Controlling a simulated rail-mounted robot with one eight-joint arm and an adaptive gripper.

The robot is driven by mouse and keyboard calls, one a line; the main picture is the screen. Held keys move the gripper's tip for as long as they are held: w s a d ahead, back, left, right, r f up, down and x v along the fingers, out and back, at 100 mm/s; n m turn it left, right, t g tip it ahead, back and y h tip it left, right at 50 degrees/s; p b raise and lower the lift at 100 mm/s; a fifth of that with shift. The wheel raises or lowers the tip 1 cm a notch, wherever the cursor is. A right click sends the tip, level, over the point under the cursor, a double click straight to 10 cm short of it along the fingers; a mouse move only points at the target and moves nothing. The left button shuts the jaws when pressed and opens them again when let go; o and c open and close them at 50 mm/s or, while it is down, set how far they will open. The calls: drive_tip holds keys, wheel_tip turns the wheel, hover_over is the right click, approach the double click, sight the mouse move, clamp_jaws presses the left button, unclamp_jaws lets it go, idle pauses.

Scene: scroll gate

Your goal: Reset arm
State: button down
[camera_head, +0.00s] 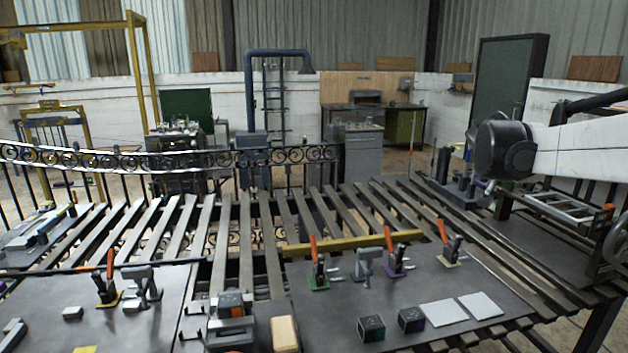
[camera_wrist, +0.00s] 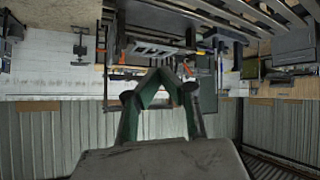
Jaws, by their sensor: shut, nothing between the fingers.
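My arm (camera_head: 575,150) reaches in from the right edge of the head view, with a white link and a dark round joint, raised above the slatted bench. My gripper (camera_wrist: 160,75) shows in the wrist view with its dark green fingers drawn together at the tips. It is shut and holds nothing. It is apart from the bench and the tools. In the head view I cannot make out the gripper.
The slatted bench (camera_head: 245,245) carries dark plates with orange-handled toggle clamps (camera_head: 318,265), two dark cubes (camera_head: 371,328) and pale flat plates (camera_head: 443,313). A yellow bar (camera_head: 350,244) lies across the slats. A scrolled iron railing (camera_head: 285,155) stands behind. A ladder-like rack (camera_head: 570,208) is under my arm.

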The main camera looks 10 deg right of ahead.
drive_tip(key=s+a+f+n+y, duration=0.3)
drive_tip(key=s+a+f, duration=0.3)
drive_tip(key=s+a, duration=0.3)
drive_tip(key=s+a+f+n+t+y+b, duration=0.1)
drive_tip(key=s+a+f+n+y, duration=0.2)
drive_tip(key=s+a+f, duration=0.3)
drive_tip(key=s+a+f+n+y+b, duration=0.1)
drive_tip(key=s+a+f+n+y, duration=0.2)
drive_tip(key=s+a, duration=1)
drive_tip(key=a+f, duration=0.3)
drive_tip(key=a, duration=0.4)
drive_tip(key=shift+s+n+t, duration=0.3)
drive_tip(key=shift+s, duration=0.1)
idle(0.6)
